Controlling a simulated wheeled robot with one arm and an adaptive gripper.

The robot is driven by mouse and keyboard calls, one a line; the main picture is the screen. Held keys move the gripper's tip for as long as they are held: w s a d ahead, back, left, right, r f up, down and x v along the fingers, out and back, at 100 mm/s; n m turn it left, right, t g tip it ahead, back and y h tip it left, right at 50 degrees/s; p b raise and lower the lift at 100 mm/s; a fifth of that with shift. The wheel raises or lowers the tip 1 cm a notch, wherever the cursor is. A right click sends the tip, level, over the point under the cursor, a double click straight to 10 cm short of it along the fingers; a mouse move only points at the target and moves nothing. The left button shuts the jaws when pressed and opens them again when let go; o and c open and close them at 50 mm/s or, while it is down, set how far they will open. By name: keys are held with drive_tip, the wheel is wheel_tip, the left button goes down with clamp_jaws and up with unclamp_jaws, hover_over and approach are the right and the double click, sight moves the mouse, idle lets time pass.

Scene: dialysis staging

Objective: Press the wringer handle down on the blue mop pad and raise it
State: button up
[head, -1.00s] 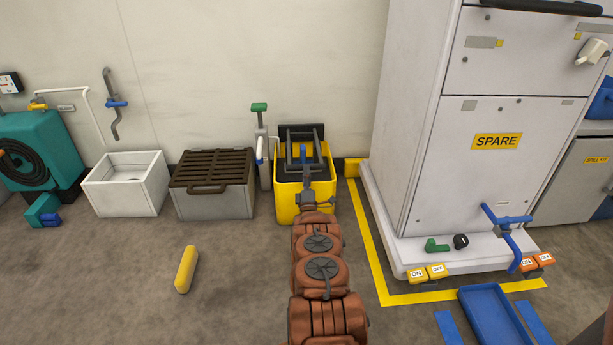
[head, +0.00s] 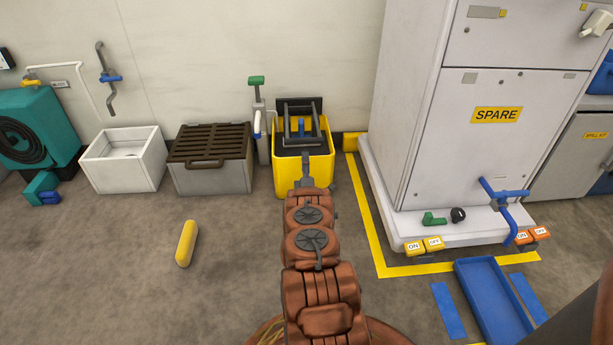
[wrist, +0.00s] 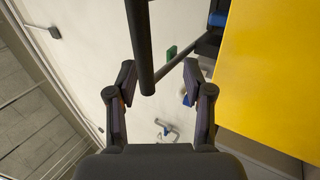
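The yellow mop bucket (head: 322,165) stands on the floor against the wall. A dark wringer with a grey U-shaped handle (head: 298,102) rises from its top. A small blue patch (wrist: 217,18) shows at the bucket's edge in the wrist view; I cannot tell whether it is the mop pad. My gripper (head: 306,160) is in front of the bucket and hides part of it. In the wrist view my gripper (wrist: 158,95) is open, its fingers wide apart. A dark bar (wrist: 141,45), apparently the handle, shows between the fingers, which are not closed on it.
A grate-topped grey box (head: 211,160) and a white basin (head: 122,160) stand left of the bucket. The white SPARE cabinet (head: 480,150) stands to the right. A yellow cylinder (head: 186,243) lies on the floor. The floor between is mostly clear.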

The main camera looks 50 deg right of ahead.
drive_tip(key=shift+v, duration=1.2)
drive_tip(key=shift+w+a+f, duration=0.1)
drive_tip(key=shift+f, duration=0.05)
drive_tip(key=shift+v, duration=1.95)
drive_tip(key=shift+r, duration=0.2)
